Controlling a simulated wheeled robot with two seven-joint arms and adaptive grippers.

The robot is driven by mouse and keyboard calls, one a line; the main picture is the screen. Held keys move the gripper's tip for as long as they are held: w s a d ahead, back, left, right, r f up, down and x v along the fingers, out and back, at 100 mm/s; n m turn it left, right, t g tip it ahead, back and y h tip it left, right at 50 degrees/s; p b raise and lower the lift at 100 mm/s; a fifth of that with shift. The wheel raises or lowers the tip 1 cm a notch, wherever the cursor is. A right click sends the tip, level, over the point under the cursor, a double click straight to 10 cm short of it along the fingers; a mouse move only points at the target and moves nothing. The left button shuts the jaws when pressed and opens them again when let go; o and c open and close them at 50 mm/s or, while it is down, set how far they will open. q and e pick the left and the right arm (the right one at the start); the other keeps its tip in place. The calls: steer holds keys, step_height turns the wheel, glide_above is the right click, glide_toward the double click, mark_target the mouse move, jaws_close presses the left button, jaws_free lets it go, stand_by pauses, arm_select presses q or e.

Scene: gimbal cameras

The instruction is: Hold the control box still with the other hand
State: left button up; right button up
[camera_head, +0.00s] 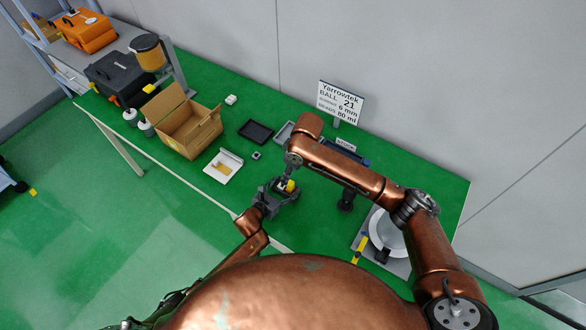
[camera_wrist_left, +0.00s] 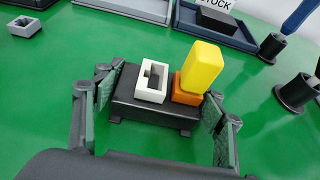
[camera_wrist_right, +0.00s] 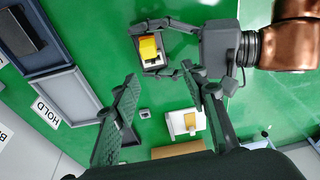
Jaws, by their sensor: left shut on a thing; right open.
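The control box is a low black box (camera_wrist_left: 150,113) with a white square socket (camera_wrist_left: 153,82) and an upright yellow block on an orange base (camera_wrist_left: 199,72) on top. It sits on the green table. My left gripper (camera_wrist_left: 162,108) has its fingers on two opposite sides of the box, shut on it. In the head view the box (camera_head: 288,187) is partly hidden by my left gripper (camera_head: 276,196). My right gripper (camera_head: 291,168) is above and beside the box. In the right wrist view its fingers (camera_wrist_right: 163,103) are open and empty, with the box (camera_wrist_right: 150,50) beyond them.
A small grey square part (camera_head: 256,155) lies on the table near a white tray (camera_head: 223,167) and a dark tray (camera_head: 255,131). An open cardboard box (camera_head: 186,125) stands left. A black cup (camera_head: 346,200) and a round white dish (camera_head: 386,232) are right. A sign (camera_head: 340,102) stands behind.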

mark_target(291, 182)
steer(key=shift+m+h, duration=0.3)
steer(key=shift+h, duration=0.2)
steer(key=f, duration=0.3)
steer(key=w+f, duration=0.1)
steer(key=f, duration=0.7)
steer(key=shift+w, duration=0.4)
steer(key=shift+c, duration=0.5)
jaws_close()
